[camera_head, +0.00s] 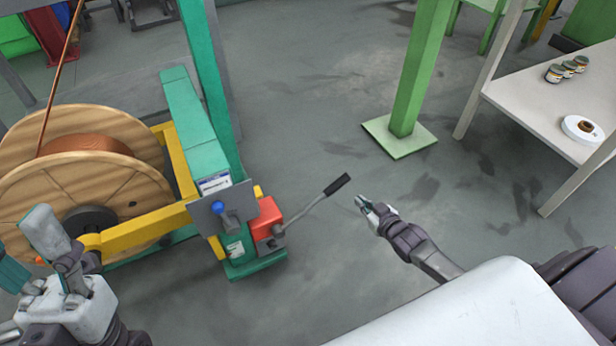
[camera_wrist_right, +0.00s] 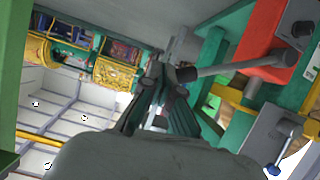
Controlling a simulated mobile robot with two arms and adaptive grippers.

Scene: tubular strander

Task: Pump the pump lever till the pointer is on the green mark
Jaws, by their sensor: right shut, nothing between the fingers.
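The pump lever (camera_head: 310,205) is a grey rod with a black grip. It slants up to the right from a red pump block (camera_head: 268,212) on the green machine stand. My right gripper (camera_head: 360,201) is shut and empty, just right of and slightly below the grip in the head view. In the right wrist view the lever (camera_wrist_right: 235,68) reaches toward my right gripper (camera_wrist_right: 154,68); I cannot tell whether they touch. My left gripper (camera_head: 55,245) is at the lower left; its jaws are unclear. I cannot make out the pointer or the green mark.
A wooden spool (camera_head: 85,165) of copper wire in a yellow frame (camera_head: 140,227) stands at left. A grey plate with a blue knob (camera_head: 217,207) is beside the pump. A green post (camera_head: 415,75) and a white table (camera_head: 545,105) with cans stand at right. Floor between is clear.

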